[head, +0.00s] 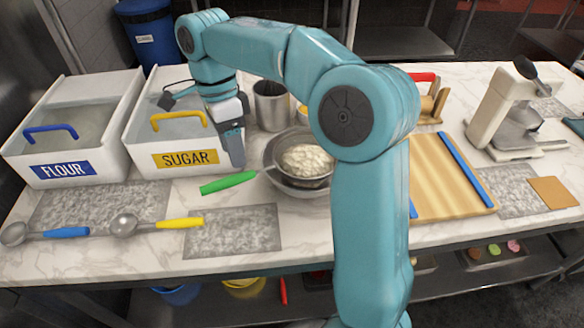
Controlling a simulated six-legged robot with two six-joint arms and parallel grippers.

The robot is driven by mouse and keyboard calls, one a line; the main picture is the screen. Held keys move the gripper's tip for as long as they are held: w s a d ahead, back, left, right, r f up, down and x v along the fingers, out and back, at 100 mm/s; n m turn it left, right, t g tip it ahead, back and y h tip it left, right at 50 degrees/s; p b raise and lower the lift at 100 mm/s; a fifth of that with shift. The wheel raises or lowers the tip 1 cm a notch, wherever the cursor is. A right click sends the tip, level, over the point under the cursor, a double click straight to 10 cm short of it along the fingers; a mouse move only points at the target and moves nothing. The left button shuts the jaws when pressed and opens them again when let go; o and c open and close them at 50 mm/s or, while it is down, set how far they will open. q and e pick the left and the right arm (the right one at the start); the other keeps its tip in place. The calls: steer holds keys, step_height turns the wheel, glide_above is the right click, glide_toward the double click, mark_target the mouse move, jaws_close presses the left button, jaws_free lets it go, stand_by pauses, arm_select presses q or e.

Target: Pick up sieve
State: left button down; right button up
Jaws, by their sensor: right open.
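The sieve has a green handle (228,182) that points left over the counter. Its round basket (308,182) sits in a metal bowl (272,160) and holds a white, flour-like heap (306,160). My right arm hides the right side of the bowl. My right gripper (236,160) is open and points down, just above and behind the green handle, between the sugar bin and the bowl. It appears apart from the handle, though the exact gap is hard to tell. My left gripper is not in view.
White flour (72,120) and sugar (140,140) bins stand left. A metal cup (271,108) stands behind the bowl. Blue-handled (66,232) and yellow-handled (180,223) scoops lie front left. A cutting board (440,175) and a white stand machine (497,105) are right. A grey mat (235,230) is clear in front.

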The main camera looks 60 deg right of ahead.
mark_target(239, 174)
steer(key=f, duration=0.2)
steer(key=s+f, duration=0.1)
steer(key=f, duration=0.1)
steer(key=a+f+b, duration=0.1)
steer(key=f, duration=0.1)
steer(key=shift+s+f, duration=0.25)
steer(key=shift+a+f, duration=0.15)
steer(key=shift+f, duration=0.3)
steer(key=shift+s, duration=0.15)
jaws_close()
steer(key=shift+r, duration=0.1)
